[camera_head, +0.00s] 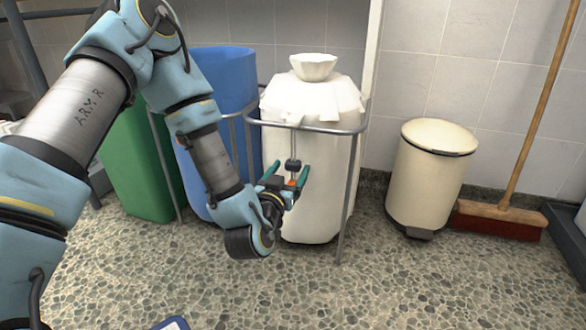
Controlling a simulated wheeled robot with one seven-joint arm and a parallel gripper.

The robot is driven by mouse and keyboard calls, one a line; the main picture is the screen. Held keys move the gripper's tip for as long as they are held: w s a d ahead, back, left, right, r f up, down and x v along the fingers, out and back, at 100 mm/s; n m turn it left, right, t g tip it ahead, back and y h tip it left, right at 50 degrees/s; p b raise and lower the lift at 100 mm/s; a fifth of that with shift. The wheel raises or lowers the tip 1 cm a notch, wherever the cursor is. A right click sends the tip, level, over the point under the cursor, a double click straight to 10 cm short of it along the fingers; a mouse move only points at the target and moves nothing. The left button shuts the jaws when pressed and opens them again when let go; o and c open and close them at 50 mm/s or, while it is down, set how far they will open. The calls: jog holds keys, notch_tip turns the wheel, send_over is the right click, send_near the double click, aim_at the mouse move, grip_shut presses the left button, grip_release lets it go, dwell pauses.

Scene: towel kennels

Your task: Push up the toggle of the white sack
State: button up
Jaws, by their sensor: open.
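The white sack (325,190) hangs upright in a grey metal frame, its white gathered top spread over the rim. A cord hangs down its front, and a small dark toggle (293,165) sits low on it. My gripper (288,177) is in front of the sack, its two teal fingers open on either side of the cord, close to the toggle. A small orange spot shows between the fingers; I cannot tell what it belongs to. I cannot tell whether the fingers touch the toggle.
A blue sack (222,85) and a green one (138,165) stand left, partly behind my arm. A cream pedal bin (428,175) and a broom (500,220) stand right. The pebbled floor in front is mostly clear.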

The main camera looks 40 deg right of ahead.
aim_at(292, 167)
jog(key=shift+b+x, duration=0.35)
jog(key=shift+x, duration=1.15)
grip_shut()
dwell(0.4)
